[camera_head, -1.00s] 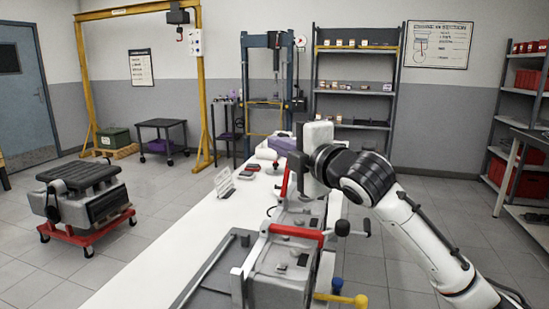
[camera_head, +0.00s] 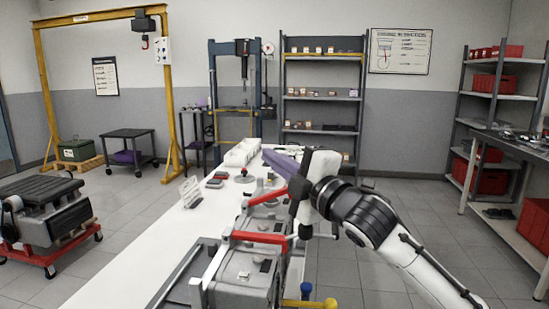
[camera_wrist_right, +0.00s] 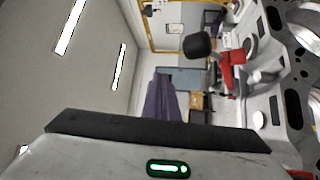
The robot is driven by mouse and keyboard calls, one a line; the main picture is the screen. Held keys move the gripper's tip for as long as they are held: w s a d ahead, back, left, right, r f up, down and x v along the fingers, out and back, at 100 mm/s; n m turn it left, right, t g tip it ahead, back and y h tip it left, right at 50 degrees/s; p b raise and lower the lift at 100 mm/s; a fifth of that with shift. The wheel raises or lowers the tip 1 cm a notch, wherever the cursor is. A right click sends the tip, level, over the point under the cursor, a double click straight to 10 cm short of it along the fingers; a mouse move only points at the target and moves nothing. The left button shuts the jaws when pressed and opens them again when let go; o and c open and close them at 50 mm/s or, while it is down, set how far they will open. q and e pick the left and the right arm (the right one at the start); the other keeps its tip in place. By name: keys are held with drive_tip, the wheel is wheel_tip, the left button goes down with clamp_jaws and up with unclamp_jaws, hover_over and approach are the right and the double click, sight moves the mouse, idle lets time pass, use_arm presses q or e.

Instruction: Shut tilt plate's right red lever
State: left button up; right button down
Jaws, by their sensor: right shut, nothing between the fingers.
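The tilt plate (camera_head: 245,285) is a grey fixture on the white bench, lower middle of the head view. A near red lever (camera_head: 258,237) lies across it, with a black knob (camera_head: 305,231) at its right end. A farther red lever (camera_head: 267,197) lies low and slightly slanted, its right end close to my right gripper (camera_head: 299,208). That gripper is shut with nothing in it; whether it touches the lever I cannot tell. A red lever (camera_wrist_right: 232,66) with a black knob (camera_wrist_right: 197,45) shows in the right wrist view. My left gripper is not in view.
Blue and yellow knobs (camera_head: 318,303) stick out at the fixture's front right.

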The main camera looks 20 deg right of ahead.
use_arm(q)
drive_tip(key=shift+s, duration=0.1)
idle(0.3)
